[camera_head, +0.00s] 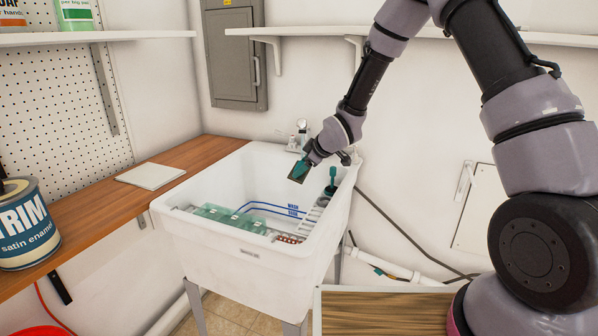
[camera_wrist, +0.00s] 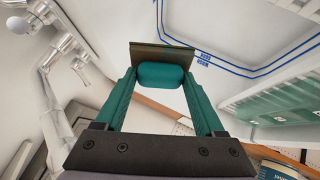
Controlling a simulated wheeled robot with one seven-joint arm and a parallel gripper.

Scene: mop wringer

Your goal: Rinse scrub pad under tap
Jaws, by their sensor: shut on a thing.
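The scrub pad (camera_head: 297,173) has a teal grip and a flat olive-brown pad. In the wrist view the pad (camera_wrist: 163,56) sits between my gripper's fingertips (camera_wrist: 160,76). My gripper (camera_head: 304,165) is shut on the teal grip and holds the pad above the back part of the white sink (camera_head: 225,255). The chrome tap (camera_head: 301,132) is at the sink's back edge, just behind my gripper. In the wrist view the tap (camera_wrist: 62,42) is at the upper left, apart from the pad. I cannot tell whether water runs.
Blue lines and lettering mark the inner sink wall. Green items (camera_head: 222,216) lie at the sink's left front. A teal-handled brush (camera_head: 332,178) stands at the right rim. A wooden counter (camera_head: 115,205) holds a paint can (camera_head: 27,225) and a pale folded cloth (camera_head: 150,176).

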